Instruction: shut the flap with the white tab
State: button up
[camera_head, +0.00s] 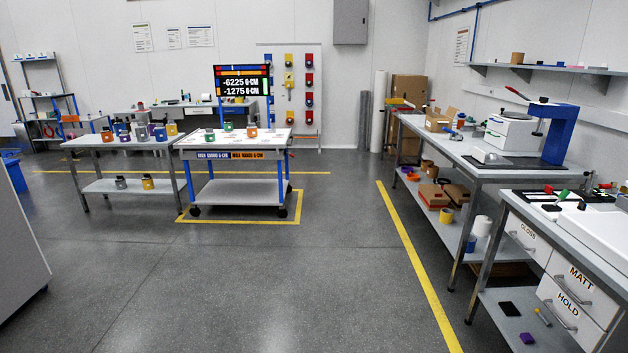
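I cannot make out a flap with a white tab for certain in the head view. A wall panel (298,113) at the back carries columns of small yellow, blue and red boxes, too small to show any tabs. A white press-like machine (512,132) with a blue column and a red-tipped lever stands on the right bench. An open cardboard box (440,119) with raised flaps is farther back on that bench; no white tab shows on it. My gripper is not in view.
A wheeled table (236,155) with a display stands inside yellow floor lines, next to a grey table (128,143) of coloured blocks. The right bench (455,152) and a nearer bench with drawers (570,290) line the right. The grey floor (270,280) between is clear.

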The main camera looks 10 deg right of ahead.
aim_at(428, 110)
jog(key=i+z, duration=0.4)
jog(key=i, duration=3.25)
jog(key=i+j, duration=0.1)
jog(key=i, duration=1.75)
jog(key=i+j+z, duration=0.1)
jog(key=i+z, duration=0.4)
jog(key=i, duration=0.15)
jog(key=i+j+z, duration=0.95)
jog(key=i, duration=0.2)
